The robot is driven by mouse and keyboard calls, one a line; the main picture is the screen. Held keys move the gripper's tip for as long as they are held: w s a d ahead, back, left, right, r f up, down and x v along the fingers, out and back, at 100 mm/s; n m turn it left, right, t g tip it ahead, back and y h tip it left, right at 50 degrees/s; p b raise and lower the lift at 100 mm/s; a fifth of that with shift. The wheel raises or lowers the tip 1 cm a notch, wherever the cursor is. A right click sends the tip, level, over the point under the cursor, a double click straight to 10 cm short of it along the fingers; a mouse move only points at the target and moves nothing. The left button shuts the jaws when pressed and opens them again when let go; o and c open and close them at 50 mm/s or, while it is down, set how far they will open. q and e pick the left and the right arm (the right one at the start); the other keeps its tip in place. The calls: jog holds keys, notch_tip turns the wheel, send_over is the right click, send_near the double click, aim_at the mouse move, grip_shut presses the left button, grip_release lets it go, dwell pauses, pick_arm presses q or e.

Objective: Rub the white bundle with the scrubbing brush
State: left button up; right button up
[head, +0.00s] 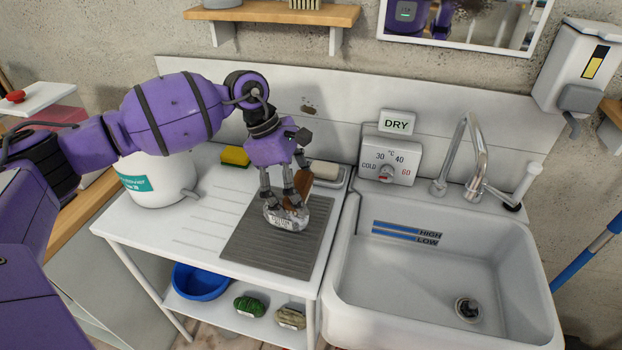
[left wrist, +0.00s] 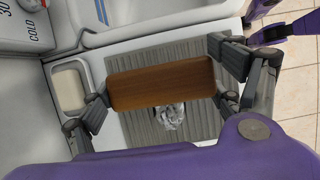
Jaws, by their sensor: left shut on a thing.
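The white bundle (head: 287,217), a small wrapped lump with a label, lies on the grey ribbed mat (head: 258,248) left of the sink. My left gripper (head: 284,194) points down over it and is shut on the scrubbing brush (head: 303,187). In the left wrist view, the brush's brown wooden back (left wrist: 160,83) spans between the fingers, and the bundle (left wrist: 171,116) shows partly from under its edge. The brush is at the bundle's top; its bristles are hidden, so I cannot tell whether they touch. My right gripper is not in view.
A soap bar (head: 325,170) lies in a dish behind the mat. A yellow sponge (head: 235,156) and white bucket (head: 158,180) stand at the left. The sink (head: 400,290) and tap (head: 474,150) are right. A blue basin (head: 200,283), green bundle (head: 250,306) and beige bundle (head: 291,318) sit below.

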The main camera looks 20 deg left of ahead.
pick_arm(q)
jog(key=shift+p+v, duration=0.3)
jog(key=shift+v, duration=0.7)
jog(key=shift+a+r, duration=0.1)
jog(key=shift+r, duration=0.3)
jog(key=shift+r+p, duration=0.4)
jog(key=shift+r, duration=0.35)
jog(key=shift+r+p, duration=0.35)
jog(key=shift+r, duration=0.45)
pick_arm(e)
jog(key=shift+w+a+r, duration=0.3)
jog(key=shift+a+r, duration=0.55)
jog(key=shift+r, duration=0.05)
pick_arm(q)
jog(key=shift+f, duration=0.1)
